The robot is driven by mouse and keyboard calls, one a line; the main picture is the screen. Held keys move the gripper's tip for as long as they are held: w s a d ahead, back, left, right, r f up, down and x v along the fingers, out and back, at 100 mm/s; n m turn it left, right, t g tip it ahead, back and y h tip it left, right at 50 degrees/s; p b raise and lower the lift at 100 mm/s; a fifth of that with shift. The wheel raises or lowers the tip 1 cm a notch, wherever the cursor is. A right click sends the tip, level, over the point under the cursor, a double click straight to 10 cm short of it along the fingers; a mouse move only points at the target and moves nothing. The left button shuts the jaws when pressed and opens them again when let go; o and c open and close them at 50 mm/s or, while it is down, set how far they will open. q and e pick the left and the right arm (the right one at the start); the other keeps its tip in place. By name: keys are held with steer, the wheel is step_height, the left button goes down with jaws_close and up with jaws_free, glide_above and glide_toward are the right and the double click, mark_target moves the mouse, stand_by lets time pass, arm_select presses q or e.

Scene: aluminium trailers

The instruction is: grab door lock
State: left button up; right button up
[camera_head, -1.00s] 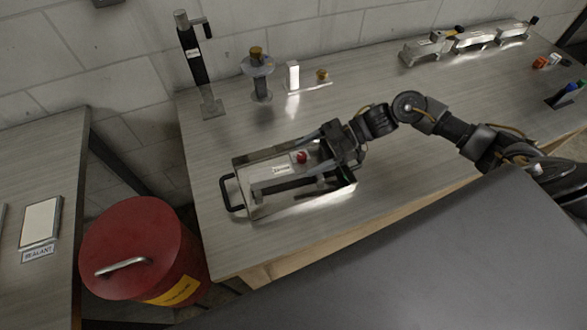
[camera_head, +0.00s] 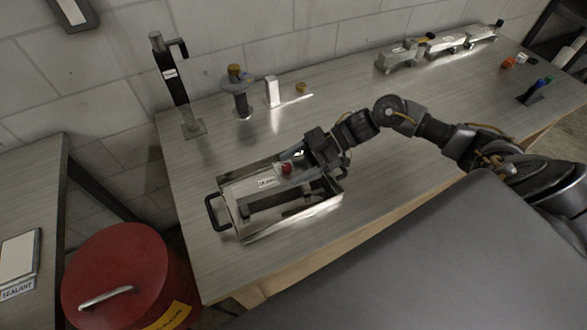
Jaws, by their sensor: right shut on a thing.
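The likely door lock (camera_head: 266,183) is a long silver unit with a pale label, a red knob (camera_head: 286,168) and a dark bar along it. It lies in or on a shallow shiny metal tray (camera_head: 240,232) with a black loop handle (camera_head: 216,212) at its left end. My right gripper (camera_head: 322,165) is at the right end of this unit and shut on it. The fingers cover that end, so the exact contact is hidden. My left gripper is not in view.
A black post (camera_head: 171,85), a flanged fitting (camera_head: 239,90) and a white block (camera_head: 272,90) stand along the back of the table (camera_head: 400,110). Silver fittings (camera_head: 430,45) lie at the back right. A red drum (camera_head: 128,275) stands left of the table.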

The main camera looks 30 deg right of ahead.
steer(key=s+d+r+p, duration=0.3)
steer(key=s+d+r, duration=0.3)
steer(key=s+r, duration=0.6)
steer(key=shift+s+p, duration=0.3)
steer(key=shift+p, duration=0.05)
steer(key=shift+s+d, duration=0.1)
